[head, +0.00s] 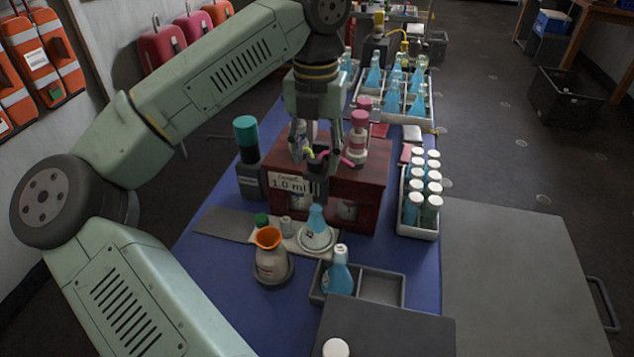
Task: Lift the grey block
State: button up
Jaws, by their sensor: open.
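My gripper (318,172) hangs, fingers down, in front of and above the dark red wooden box (368,190) with a "1.0 ml" label. It is open, and I see nothing between its fingers. No single thing is clearly the grey block. A small pale grey block (412,133) lies behind the box to the right, beside a red block (379,130) and a pinkish block (406,153).
A conical flask (316,232), an orange-topped vessel (270,255) and a grey tray (379,288) with a blue bottle (338,272) stand in front. A white rack (418,228) of bottles stands right; a tray (407,120) of blue flasks stands behind. A teal-capped bottle (247,145) stands left.

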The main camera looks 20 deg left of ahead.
jog(key=shift+r, duration=0.1)
dwell(0.3)
jog(key=shift+r+p, duration=2.3)
jog(key=shift+r, duration=1.15)
jog(key=shift+f, duration=0.1)
